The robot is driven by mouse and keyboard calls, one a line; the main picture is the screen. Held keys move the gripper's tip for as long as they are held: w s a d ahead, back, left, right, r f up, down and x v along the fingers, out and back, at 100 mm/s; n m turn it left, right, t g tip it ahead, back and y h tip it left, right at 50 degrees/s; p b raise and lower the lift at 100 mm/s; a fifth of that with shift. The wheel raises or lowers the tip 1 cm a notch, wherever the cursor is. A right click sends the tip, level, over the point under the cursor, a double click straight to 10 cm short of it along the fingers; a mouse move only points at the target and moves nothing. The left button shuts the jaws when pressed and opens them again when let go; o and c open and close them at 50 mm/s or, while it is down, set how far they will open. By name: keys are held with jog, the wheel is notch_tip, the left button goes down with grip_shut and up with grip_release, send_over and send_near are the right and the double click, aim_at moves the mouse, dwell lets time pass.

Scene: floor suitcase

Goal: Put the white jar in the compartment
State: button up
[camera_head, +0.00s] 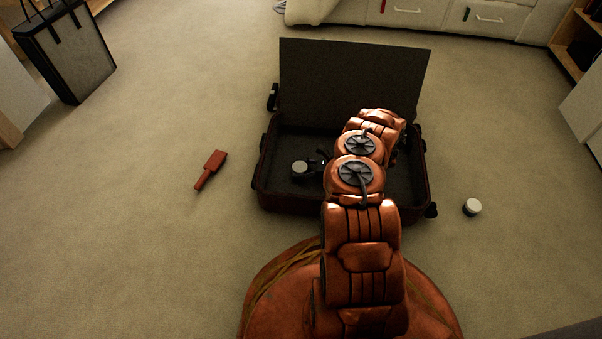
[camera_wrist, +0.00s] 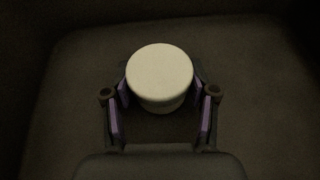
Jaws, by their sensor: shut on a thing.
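A white jar (camera_wrist: 160,73) with a round pale lid is between the two purple-padded fingers of my gripper (camera_wrist: 160,92) in the wrist view. My gripper is shut on it. In the head view this jar (camera_head: 300,167) shows inside the open dark suitcase (camera_head: 341,209), left of my arm, with part of my gripper (camera_head: 311,164) beside it. The jar is over the dark suitcase bottom; I cannot tell whether it touches it. My arm hides the right part of the suitcase interior.
A second small jar (camera_head: 472,208) with a white lid stands on the carpet right of the suitcase. A reddish brush-like object (camera_head: 211,169) lies on the carpet to the left. The suitcase lid (camera_head: 352,80) stands up at the back. A dark bag (camera_head: 66,55) is at far left.

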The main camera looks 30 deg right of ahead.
jog(key=shift+f, duration=0.35)
jog(key=o, duration=1.2)
jog(key=shift+r, duration=0.2)
